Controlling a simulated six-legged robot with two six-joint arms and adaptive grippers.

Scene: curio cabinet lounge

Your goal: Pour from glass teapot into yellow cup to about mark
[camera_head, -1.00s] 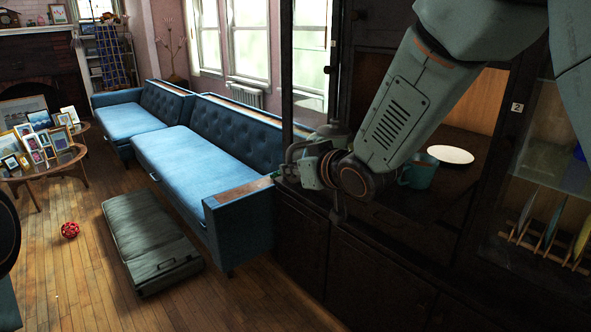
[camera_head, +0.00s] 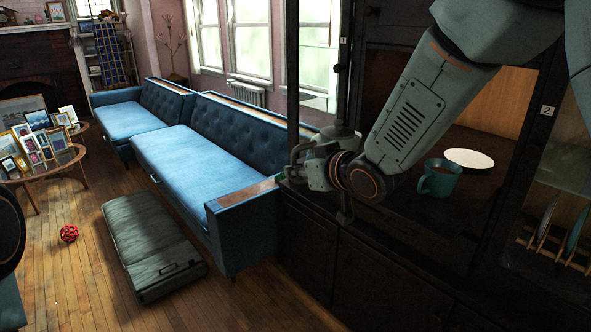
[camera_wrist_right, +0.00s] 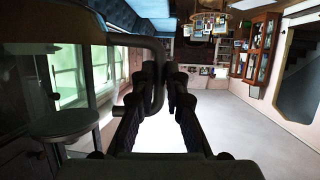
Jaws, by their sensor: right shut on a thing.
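My right gripper (camera_head: 297,157) is at the dark cabinet's front left. In the right wrist view its fingers (camera_wrist_right: 168,95) are shut on a dark curved handle (camera_wrist_right: 138,44) beside a framed clear pane. It looks like a cabinet door pull, but I cannot be sure. I make out neither a glass teapot nor a yellow cup. A teal mug (camera_head: 438,178) with brown liquid stands upright in the cabinet, right of my right wrist and apart from it. My left gripper is not in view.
The dark cabinet (camera_head: 375,275) fills the right side, with a white plate (camera_head: 469,158) behind the mug and racked plates (camera_head: 573,232) at far right. A blue sofa (camera_head: 175,150), a grey-green case (camera_head: 150,245) and a red ball (camera_head: 69,234) are left. Bare floor lies between.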

